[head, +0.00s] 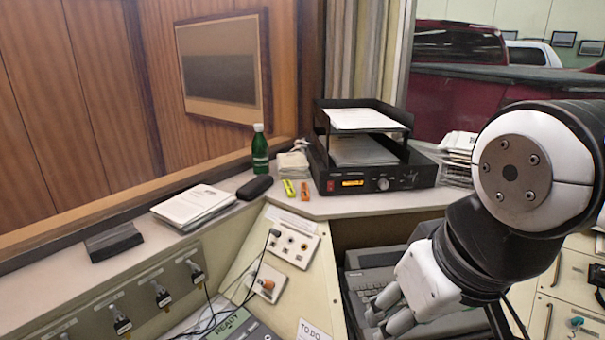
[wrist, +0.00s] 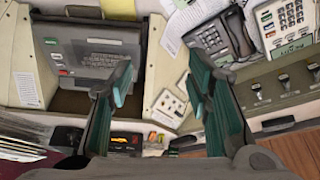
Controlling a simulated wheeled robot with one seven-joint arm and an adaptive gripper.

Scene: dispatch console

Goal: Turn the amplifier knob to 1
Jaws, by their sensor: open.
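The amplifier (head: 375,179) is a low black box on the corner of the counter, under a black paper tray. Its front has a red switch, a lit orange display (head: 352,183) and a round knob (head: 383,184) to the right of the display. The knob's setting is too small to read. In the wrist view the amplifier's front (wrist: 122,142) shows at the lower left, partly behind a finger; I cannot make out the knob there. My gripper (head: 383,317) is open and empty, in front of and below the amplifier, over the console. Both fingers (wrist: 161,88) show apart in the wrist view.
A green bottle (head: 260,150), two markers (head: 297,190) and a black case (head: 255,187) stand or lie left of the amplifier. Papers (head: 460,155) are stacked at its right. A grey keyboard machine (head: 385,275) sits recessed below. Counter space before the amplifier is narrow.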

